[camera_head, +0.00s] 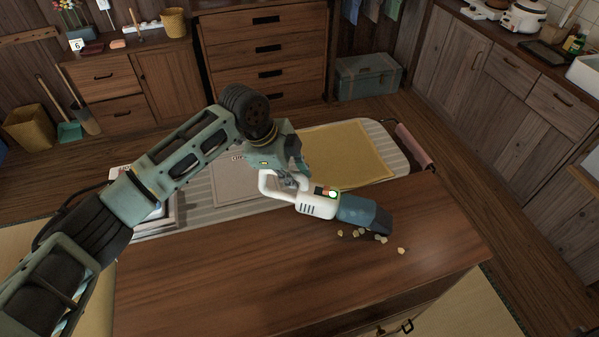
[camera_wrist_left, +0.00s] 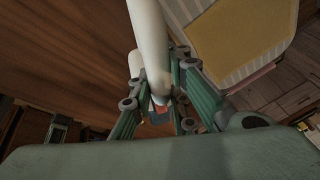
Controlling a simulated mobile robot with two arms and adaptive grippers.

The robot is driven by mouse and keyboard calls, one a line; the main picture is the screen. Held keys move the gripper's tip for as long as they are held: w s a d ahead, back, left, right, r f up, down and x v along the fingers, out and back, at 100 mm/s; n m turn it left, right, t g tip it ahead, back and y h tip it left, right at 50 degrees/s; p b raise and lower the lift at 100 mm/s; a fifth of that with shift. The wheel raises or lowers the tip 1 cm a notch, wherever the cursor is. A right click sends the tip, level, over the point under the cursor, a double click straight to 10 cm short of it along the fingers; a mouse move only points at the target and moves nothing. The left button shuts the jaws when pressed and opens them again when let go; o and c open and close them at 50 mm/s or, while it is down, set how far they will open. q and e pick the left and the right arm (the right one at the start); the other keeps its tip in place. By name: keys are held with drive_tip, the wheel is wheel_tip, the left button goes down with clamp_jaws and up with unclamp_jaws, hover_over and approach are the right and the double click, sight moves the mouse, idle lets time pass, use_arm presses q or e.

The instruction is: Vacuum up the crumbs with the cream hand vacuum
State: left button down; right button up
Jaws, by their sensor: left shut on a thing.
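The cream hand vacuum (camera_head: 316,204) has a white body, a looped handle and a dark blue-grey nozzle. My left gripper (camera_head: 288,180) is shut on its handle and holds it over the wooden table (camera_head: 220,280). The nozzle points right and down, at the crumbs. Several pale crumbs (camera_head: 401,251) lie on the table in front of and below the nozzle; some may be hidden under it. In the left wrist view, my gripper's fingers (camera_wrist_left: 160,100) close around the cream handle (camera_wrist_left: 150,40). My right gripper is not in view.
Behind the table, a striped ironing board (camera_head: 390,142) carries a yellow cloth (camera_head: 345,157) and a beige cloth (camera_head: 235,182). A drawer chest (camera_head: 265,50) and a blue trunk (camera_head: 367,78) stand at the back. The table's left and front are clear.

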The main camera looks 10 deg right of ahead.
use_arm(q)
drive_tip(key=shift+a, duration=0.9)
drive_tip(key=shift+w+a+b, duration=0.7)
drive_tip(key=shift+w+a, duration=0.05)
drive_tip(key=shift+w, duration=0.05)
drive_tip(key=shift+a, duration=0.2)
drive_tip(key=shift+s+d+p, duration=2.65)
drive_tip(key=shift+s+p, duration=0.25)
drive_tip(key=shift+s, duration=1.6)
drive_tip(key=shift+w+a+p, duration=0.25)
drive_tip(key=shift+w+a, duration=1.65)
drive_tip(key=shift+a, duration=1.6)
drive_tip(key=shift+w+a+p, duration=0.25)
drive_tip(key=shift+w+a, duration=1.65)
drive_tip(key=shift+a, duration=1.55)
drive_tip(key=shift+d+r+p, duration=0.1)
drive_tip(key=shift+r+p, duration=2.35)
drive_tip(key=shift+r, duration=0.5)
drive_tip(key=shift+s, duration=0.1)
